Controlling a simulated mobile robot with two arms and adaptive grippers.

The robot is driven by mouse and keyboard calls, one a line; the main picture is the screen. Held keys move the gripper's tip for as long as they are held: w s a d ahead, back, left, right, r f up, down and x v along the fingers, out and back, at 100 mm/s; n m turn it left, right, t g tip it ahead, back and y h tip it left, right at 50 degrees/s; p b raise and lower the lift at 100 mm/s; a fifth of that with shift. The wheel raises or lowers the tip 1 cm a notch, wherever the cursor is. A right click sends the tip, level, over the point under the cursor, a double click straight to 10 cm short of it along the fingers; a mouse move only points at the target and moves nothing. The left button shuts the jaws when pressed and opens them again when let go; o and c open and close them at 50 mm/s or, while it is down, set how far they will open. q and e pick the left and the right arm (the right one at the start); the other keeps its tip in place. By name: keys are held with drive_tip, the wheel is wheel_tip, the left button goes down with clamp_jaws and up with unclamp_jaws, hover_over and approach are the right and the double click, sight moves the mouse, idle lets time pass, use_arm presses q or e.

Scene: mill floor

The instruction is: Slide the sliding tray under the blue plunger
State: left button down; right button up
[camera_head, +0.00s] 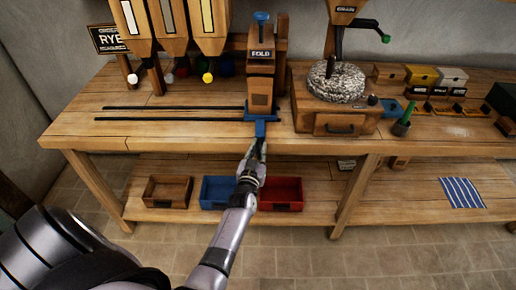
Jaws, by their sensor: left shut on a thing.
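The blue sliding tray (263,119) is at the right end of two dark rails (170,119). It sits at the foot of the wooden housing marked FOLD (261,75), and the housing hides part of it. The blue plunger (261,17) stands upright on top of that housing, directly above the tray. My left gripper (259,147) is at the table's front edge, shut on the blue handle (260,129) that juts from the tray. My right gripper is not in view.
Several hoppers (168,20) hang over the table at the left, with the rails clear below them. A grain mill with a round stone (337,82) stands close to the right. Brown, blue and red bins (281,194) sit on the lower shelf.

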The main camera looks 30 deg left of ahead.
use_arm(q)
drive_tip(key=shift+w+d, duration=0.1)
drive_tip(key=shift+d, duration=0.2)
drive_tip(key=c, duration=2)
unclamp_jaws()
drive_tip(key=shift+d, duration=0.1)
drive_tip(key=o, duration=0.4)
drive_tip(key=shift+w+d, duration=0.1)
drive_tip(key=shift+d, duration=0.05)
drive_tip(key=shift+c, duration=0.2)
drive_tip(key=v, duration=0.7)
drive_tip(key=shift+s, duration=0.25)
